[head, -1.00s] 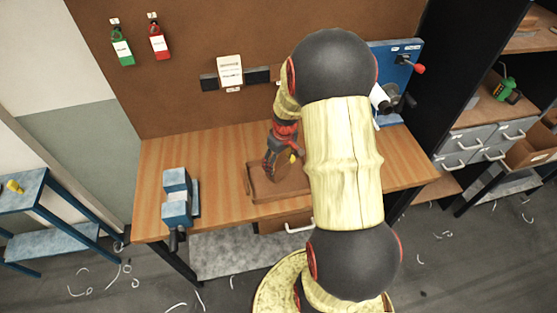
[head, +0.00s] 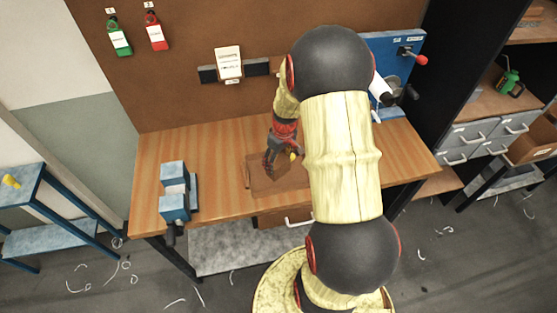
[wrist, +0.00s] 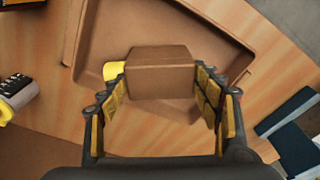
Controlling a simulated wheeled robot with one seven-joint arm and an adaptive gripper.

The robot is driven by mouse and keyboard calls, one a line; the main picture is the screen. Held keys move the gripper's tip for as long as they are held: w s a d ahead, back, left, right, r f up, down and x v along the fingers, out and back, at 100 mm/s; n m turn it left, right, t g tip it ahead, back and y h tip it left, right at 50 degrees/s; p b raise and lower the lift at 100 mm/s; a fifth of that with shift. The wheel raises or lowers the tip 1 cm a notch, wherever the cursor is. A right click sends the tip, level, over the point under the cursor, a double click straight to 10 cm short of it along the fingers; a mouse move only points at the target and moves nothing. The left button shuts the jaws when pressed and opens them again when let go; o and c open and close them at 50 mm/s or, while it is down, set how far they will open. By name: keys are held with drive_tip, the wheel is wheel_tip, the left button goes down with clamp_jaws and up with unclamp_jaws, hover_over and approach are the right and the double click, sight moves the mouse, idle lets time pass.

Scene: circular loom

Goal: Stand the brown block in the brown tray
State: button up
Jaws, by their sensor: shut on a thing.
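The brown block (wrist: 160,72) is held between the two fingers of my gripper (wrist: 160,88) in the wrist view, with a finger on each side. The brown tray (wrist: 185,30) lies beyond and below the block on the bench. In the head view my gripper (head: 272,160) points down at the tray (head: 258,187). The block there is small and partly covered by the fingers. I cannot tell whether its bottom touches the tray floor.
A yellow piece (wrist: 113,70) shows just left of the block. A blue vise (head: 175,192) stands at the bench's left end. The wooden bench (head: 222,165) is clear between vise and tray.

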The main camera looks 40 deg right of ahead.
drive_tip(key=shift+f, duration=0.2)
drive_tip(key=o, duration=2.2)
drive_tip(key=shift+c, duration=0.2)
wheel_tip(320, 180, up, 12)
drive_tip(key=s, duration=0.1)
drive_tip(key=shift+s, duration=0.25)
